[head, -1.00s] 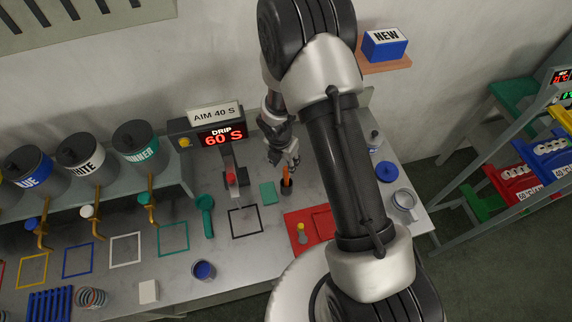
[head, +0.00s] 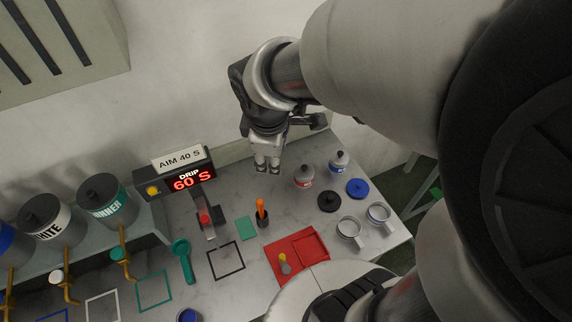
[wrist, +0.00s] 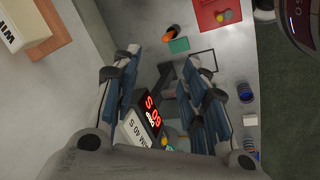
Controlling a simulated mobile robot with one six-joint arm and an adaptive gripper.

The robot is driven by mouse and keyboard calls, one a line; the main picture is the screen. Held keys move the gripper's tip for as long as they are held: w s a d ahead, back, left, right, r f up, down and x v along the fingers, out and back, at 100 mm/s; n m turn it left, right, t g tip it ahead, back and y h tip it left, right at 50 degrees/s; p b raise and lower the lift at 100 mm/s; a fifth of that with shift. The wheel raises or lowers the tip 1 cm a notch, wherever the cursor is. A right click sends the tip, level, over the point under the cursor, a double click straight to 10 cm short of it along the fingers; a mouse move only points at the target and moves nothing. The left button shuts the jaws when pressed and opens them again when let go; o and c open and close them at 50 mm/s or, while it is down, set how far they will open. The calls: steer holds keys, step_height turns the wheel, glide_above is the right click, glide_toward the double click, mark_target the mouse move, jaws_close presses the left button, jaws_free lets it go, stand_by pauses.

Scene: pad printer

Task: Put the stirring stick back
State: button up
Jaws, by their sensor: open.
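The orange handle also shows in the wrist view (wrist: 171,34), near the top. My gripper (head: 267,168) is open and empty, in the air above and behind the stick, apart from it. In the wrist view its fingers (wrist: 163,57) are spread with nothing between them.
A green pad (head: 246,228) lies left of the holder and a red tray (head: 281,259) in front. The drip timer (head: 188,180) reads 60 S under an AIM 40 S sign. Bottles (head: 304,177), lids (head: 329,201) and mugs (head: 349,229) stand to the right.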

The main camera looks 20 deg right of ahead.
steer(key=s+r+m, duration=0.3)
steer(key=s+m, duration=0.2)
steer(key=s, duration=0.2)
steer(key=s+a+r+m+t+y, duration=0.1)
steer(key=s+r+m, duration=0.3)
steer(key=s+m, duration=0.2)
steer(key=shift+s+a, duration=0.25)
steer(key=shift+s, duration=0.45)
